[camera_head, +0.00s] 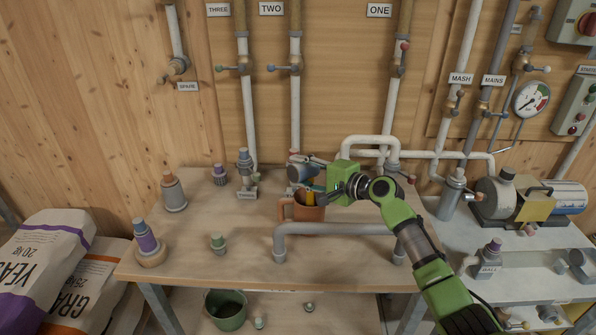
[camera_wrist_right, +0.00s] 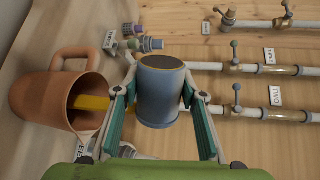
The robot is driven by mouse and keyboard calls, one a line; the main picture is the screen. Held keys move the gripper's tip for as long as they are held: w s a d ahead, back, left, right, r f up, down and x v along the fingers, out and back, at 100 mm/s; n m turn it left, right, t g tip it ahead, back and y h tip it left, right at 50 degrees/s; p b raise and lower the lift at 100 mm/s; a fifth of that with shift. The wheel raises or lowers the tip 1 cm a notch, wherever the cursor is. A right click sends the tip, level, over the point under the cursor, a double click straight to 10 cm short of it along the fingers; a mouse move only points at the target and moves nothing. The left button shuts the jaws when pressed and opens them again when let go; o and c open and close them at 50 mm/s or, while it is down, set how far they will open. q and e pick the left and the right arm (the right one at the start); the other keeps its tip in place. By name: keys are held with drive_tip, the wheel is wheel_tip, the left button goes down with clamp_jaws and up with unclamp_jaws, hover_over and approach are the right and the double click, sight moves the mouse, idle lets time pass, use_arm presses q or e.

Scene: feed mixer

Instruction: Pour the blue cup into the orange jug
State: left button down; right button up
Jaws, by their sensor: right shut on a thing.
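The blue cup (camera_head: 301,174) is held in my right gripper (camera_head: 312,168), tipped over onto its side above the orange jug (camera_head: 306,213). In the right wrist view the blue cup (camera_wrist_right: 158,95) sits between the two teal fingers, and its dark round end shows. The jug (camera_wrist_right: 42,98) is beside it at the left, with its handle and open mouth visible. Something yellow (camera_wrist_right: 92,103) shows in the jug's mouth; whether it is contents or a stream I cannot tell. My left gripper is not in view.
The jug stands on the wooden table (camera_head: 190,245). A grey bent pipe (camera_head: 330,229) stands just in front of it, and a valve fitting (camera_head: 245,175) is to its left. Several capped fittings stand further left. A green bucket (camera_head: 226,308) is below. Wall pipes rise behind.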

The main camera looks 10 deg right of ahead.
drive_tip(key=m, duration=0.1)
drive_tip(key=d+r+m+y, duration=0.1)
drive_tip(key=m, duration=0.1)
drive_tip(key=shift+w+r+p, duration=0.25)
drive_tip(key=shift+w+p, duration=0.05)
drive_tip(key=shift+p, duration=0.05)
drive_tip(key=n, duration=0.1)
drive_tip(key=a+n, duration=0.1)
drive_tip(key=n, duration=0.1)
drive_tip(key=shift+s+h, duration=0.3)
drive_tip(key=shift+h, duration=0.1)
drive_tip(key=n, duration=0.1)
drive_tip(key=n+h, duration=0.1)
drive_tip(key=a+n, duration=0.1)
drive_tip(key=shift+s+r+n+p, duration=0.2)
drive_tip(key=shift+s+n+p, duration=0.1)
drive_tip(key=shift+s+p, duration=0.1)
drive_tip(key=shift+w+f, duration=0.1)
